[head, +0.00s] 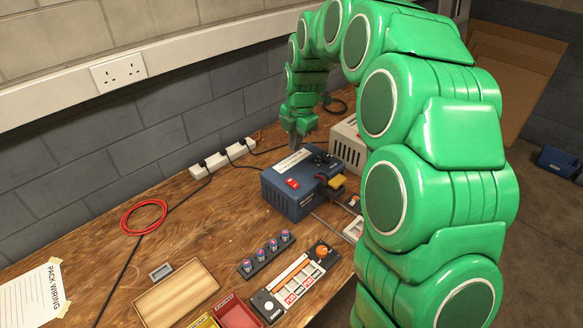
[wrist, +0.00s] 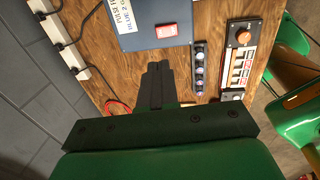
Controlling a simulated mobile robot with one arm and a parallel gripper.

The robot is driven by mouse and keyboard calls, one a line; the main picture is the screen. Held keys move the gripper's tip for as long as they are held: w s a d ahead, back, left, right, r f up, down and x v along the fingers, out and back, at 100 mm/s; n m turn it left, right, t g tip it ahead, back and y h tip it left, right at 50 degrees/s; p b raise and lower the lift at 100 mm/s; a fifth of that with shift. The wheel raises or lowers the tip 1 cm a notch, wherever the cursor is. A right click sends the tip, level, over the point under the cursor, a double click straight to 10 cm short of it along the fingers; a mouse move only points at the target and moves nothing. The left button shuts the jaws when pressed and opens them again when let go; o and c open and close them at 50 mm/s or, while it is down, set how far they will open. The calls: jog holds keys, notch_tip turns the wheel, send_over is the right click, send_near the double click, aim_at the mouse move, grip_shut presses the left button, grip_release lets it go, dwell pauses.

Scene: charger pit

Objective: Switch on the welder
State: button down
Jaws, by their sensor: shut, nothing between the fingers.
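I cannot tell the switch's position. My gripper (head: 295,146) points down near the back edge of the box in the head view. In the wrist view its black fingers (wrist: 158,66) are together and empty, just short of the box and apart from the switch.
A white power strip (head: 222,158) lies behind the box, with cables. A grey vented box (head: 347,142) stands to its right. In front are a rack of cells (head: 267,253), a panel with an orange knob (head: 298,283) and a wooden tray (head: 177,294). A red cable coil (head: 144,216) lies left.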

aim_at(289, 180)
jog(key=f, duration=0.4)
jog(key=a+f, duration=0.1)
jog(key=f, duration=0.4)
jog(key=w+f, duration=0.1)
jog(key=f, duration=0.3)
jog(key=shift+w+a+f, duration=0.1)
jog(key=shift+a+f, duration=0.1)
jog(key=shift+f, duration=0.2)
jog(key=shift+w, duration=0.1)
